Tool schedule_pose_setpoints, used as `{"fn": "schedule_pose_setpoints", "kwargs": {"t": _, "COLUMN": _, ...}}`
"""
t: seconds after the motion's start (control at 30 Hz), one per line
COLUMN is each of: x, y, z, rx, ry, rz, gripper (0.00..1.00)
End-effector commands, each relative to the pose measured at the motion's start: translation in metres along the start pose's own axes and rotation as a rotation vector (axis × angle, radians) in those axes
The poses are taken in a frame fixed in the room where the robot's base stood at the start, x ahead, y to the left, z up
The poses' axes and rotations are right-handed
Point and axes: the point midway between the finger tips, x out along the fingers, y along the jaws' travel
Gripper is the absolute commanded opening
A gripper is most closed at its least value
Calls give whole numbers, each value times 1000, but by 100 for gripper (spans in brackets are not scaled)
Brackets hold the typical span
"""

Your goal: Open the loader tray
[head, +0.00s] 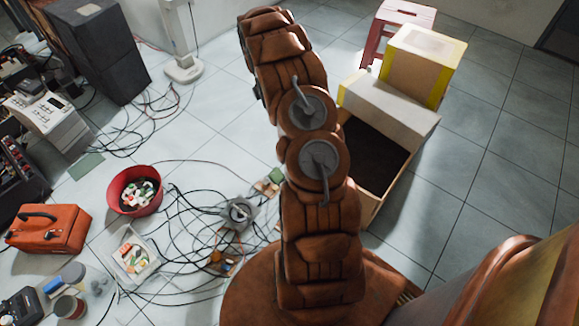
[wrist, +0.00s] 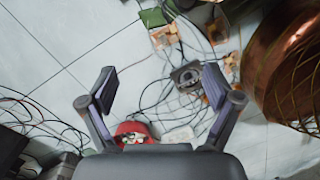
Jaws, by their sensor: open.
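A small grey device with a round part on top (head: 240,212) lies on the floor among cables, and I take it to be the loader. It also shows in the wrist view (wrist: 186,76), beyond and between my fingers. I cannot tell whether its tray is open or shut. My gripper (wrist: 159,80) is open and empty, with its two fingers spread wide above the floor. Nothing touches the fingers. In the head view my arm rises past the top middle, and I cannot make out the gripper there.
Loose cables tangle around the device. A red bowl (head: 136,191), a white tray with small parts (head: 132,254) and an orange case (head: 48,228) stand to the left. An open cardboard box (head: 386,113) stands right of my arm. Tiles at the far right are clear.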

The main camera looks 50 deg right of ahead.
Motion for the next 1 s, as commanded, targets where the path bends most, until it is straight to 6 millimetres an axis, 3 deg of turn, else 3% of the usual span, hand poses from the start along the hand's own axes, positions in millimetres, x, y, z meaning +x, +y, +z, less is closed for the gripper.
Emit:
{"fn": "schedule_pose_setpoints", "kwargs": {"t": 0.03, "x": 32, "y": 5, "z": 4, "rx": -26, "ry": 8, "rz": -1, "gripper": 90}}
{"fn": "schedule_pose_setpoints", "kwargs": {"t": 0.1, "x": 61, "y": 11, "z": 11, "rx": -71, "ry": 16, "rz": 3, "gripper": 90}}
{"fn": "schedule_pose_setpoints", "kwargs": {"t": 0.43, "x": 200, "y": 34, "z": 33, "rx": -279, "ry": 61, "rz": 42, "gripper": 90}}
{"fn": "schedule_pose_setpoints", "kwargs": {"t": 0.6, "x": 258, "y": 40, "z": 40, "rx": -368, "ry": 81, "rz": 69, "gripper": 90}}
{"fn": "schedule_pose_setpoints", "kwargs": {"t": 0.8, "x": 295, "y": 42, "z": 44, "rx": -429, "ry": 94, "rz": 90, "gripper": 90}}
{"fn": "schedule_pose_setpoints", "kwargs": {"t": 1.0, "x": 305, "y": 43, "z": 45, "rx": -446, "ry": 95, "rz": 98, "gripper": 90}}
